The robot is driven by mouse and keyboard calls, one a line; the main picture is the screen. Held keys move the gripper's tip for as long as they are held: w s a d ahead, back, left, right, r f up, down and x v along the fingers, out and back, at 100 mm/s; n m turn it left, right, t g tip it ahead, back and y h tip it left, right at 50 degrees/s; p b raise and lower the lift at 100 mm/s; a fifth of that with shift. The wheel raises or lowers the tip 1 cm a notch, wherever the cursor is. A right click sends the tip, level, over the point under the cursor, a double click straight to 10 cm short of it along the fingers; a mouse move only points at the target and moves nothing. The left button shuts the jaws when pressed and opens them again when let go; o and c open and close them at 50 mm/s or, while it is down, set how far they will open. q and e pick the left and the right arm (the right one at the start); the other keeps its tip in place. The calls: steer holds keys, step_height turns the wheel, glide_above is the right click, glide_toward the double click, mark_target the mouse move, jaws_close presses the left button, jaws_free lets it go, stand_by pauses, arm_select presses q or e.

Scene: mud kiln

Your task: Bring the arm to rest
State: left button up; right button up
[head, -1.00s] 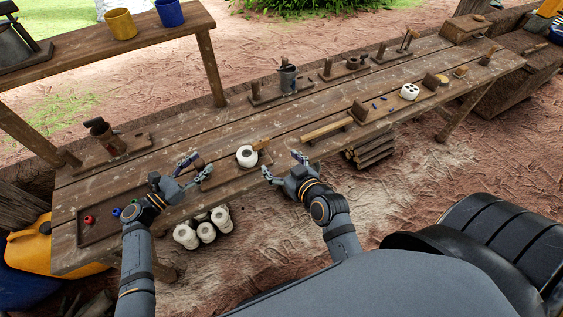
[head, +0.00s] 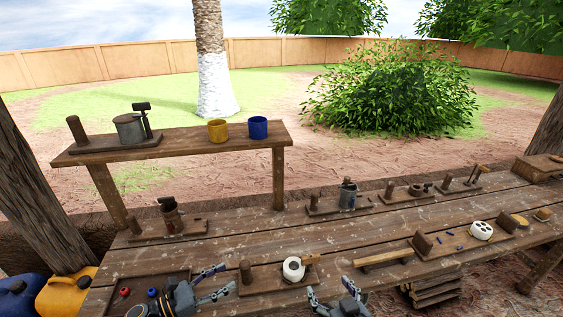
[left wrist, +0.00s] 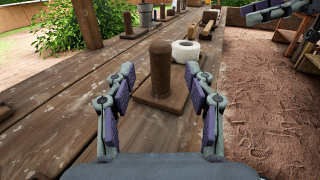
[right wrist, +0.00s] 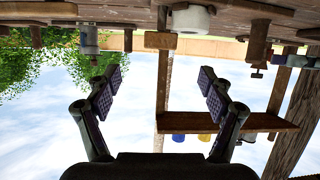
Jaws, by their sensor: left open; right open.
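My left gripper (head: 226,281) is open and empty over the left part of the wooden table (head: 230,227). In the left wrist view its fingers (left wrist: 160,72) are spread, with a wooden peg on a small board (left wrist: 160,105) visible between them. My right gripper (head: 329,291) is open and empty near the table's front edge, in front of a white roll (head: 293,268). The right wrist view is upside down and shows its spread fingers (right wrist: 160,77) with only background between them. The lower parts of both arms are cut off in the head view.
A raised shelf (head: 190,141) at the back left carries a yellow cup (head: 217,130) and a blue cup (head: 258,128). Several wooden stands with tools line the table. A red ball (head: 125,292) lies in a tray at the left. A yellow container (head: 66,293) stands left of the table.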

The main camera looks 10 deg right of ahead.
mark_target(244, 266)
arm_select(q)
steer(key=x, duration=0.6)
steer(key=shift+w+d+r, duration=0.15)
steer(key=shift+w+d, duration=0.05)
steer(key=shift+d, duration=0.15)
steer(key=shift+w+d, duration=0.15)
steer(key=shift+d, duration=0.2)
steer(key=shift+a, duration=0.1)
arm_select(e)
steer(key=shift+s+a+f+m, duration=0.1)
steer(key=shift+f+m, duration=0.05)
steer(key=shift+f, duration=0.4)
steer(key=shift+a+f+m, duration=0.1)
steer(key=shift+f+m, duration=0.05)
steer(key=shift+f, duration=0.4)
steer(key=shift+d+r, duration=0.1)
